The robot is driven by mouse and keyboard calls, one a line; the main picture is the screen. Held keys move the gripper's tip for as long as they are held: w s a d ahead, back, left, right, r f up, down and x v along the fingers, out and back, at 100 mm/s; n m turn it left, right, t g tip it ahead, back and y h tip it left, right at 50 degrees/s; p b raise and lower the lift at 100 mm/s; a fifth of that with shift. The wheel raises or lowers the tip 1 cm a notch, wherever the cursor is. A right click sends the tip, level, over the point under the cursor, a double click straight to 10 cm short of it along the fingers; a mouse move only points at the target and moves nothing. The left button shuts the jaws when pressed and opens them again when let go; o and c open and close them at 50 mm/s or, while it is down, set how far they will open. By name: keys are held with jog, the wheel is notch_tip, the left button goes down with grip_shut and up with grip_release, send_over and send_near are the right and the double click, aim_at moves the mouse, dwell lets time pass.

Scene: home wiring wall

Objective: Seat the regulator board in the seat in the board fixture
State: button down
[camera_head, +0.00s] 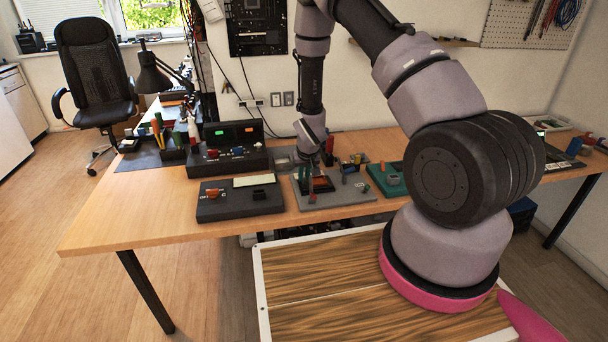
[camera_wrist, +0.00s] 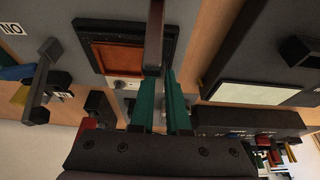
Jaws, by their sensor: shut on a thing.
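My gripper (camera_head: 318,160) points down over the grey board fixture in the middle of the table. The seat, a dark square frame (camera_wrist: 88,40) with an orange-brown inside, lies left of the held piece in the wrist view. Whether the board touches the fixture I cannot tell.
A dark box (camera_head: 240,203) with a pale panel stands left of the fixture, a dark console (camera_head: 228,160) with lit displays behind it. A green block (camera_head: 385,180) stands to the right. Small upright parts crowd the fixture. The table's front left (camera_head: 130,215) is clear.

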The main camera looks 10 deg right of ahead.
jog(key=shift+f, duration=0.25)
jog(key=shift+f, duration=0.2)
jog(key=c, duration=0.8)
grip_release()
jog(key=v, duration=1)
jog(key=shift+s+r, duration=0.15)
jog(key=shift+r, duration=0.2)
